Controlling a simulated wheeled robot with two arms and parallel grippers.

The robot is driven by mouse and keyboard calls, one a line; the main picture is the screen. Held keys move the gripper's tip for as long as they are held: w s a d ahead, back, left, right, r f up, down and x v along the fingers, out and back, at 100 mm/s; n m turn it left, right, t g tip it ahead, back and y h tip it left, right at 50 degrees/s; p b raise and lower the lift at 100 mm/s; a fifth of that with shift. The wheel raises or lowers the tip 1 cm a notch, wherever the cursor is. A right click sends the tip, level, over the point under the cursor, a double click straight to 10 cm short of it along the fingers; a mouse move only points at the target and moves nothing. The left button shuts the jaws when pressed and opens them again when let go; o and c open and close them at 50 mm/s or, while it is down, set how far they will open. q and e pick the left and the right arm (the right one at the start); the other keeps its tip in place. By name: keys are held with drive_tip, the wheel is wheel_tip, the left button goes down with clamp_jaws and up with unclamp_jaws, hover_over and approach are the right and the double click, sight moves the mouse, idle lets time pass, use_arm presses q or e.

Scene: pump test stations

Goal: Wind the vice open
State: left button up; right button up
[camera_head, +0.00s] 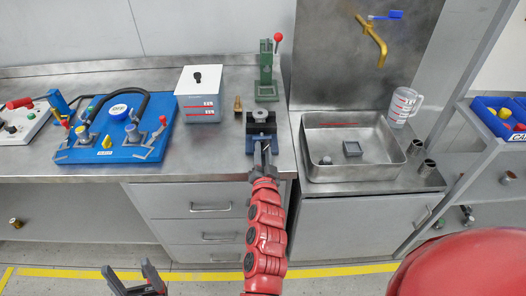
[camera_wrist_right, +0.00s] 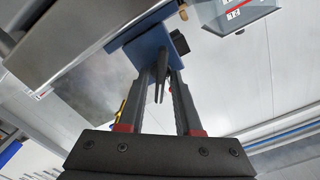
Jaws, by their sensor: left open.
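The blue vice (camera_head: 262,135) stands at the front edge of the steel bench, with a round grey piece (camera_head: 260,115) on top. My right gripper (camera_head: 263,158) is at its front, reaching up from below. In the right wrist view, the blue vice body (camera_wrist_right: 148,46) lies beyond the fingertips. A thin dark handle bar (camera_wrist_right: 160,82) shows between the two fingers of my right gripper (camera_wrist_right: 162,74). Gaps show beside its lower part; whether the tips press on it is unclear. My left gripper (camera_head: 135,278) is open and empty, low in front of the drawers.
A green press (camera_head: 267,75) with a red knob and a brass fitting (camera_head: 238,104) stand behind the vice. A lidded container (camera_head: 200,98) and blue pump board (camera_head: 118,130) are left. The sink basin (camera_head: 350,180) is close on the right.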

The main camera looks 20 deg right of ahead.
clamp_jaws()
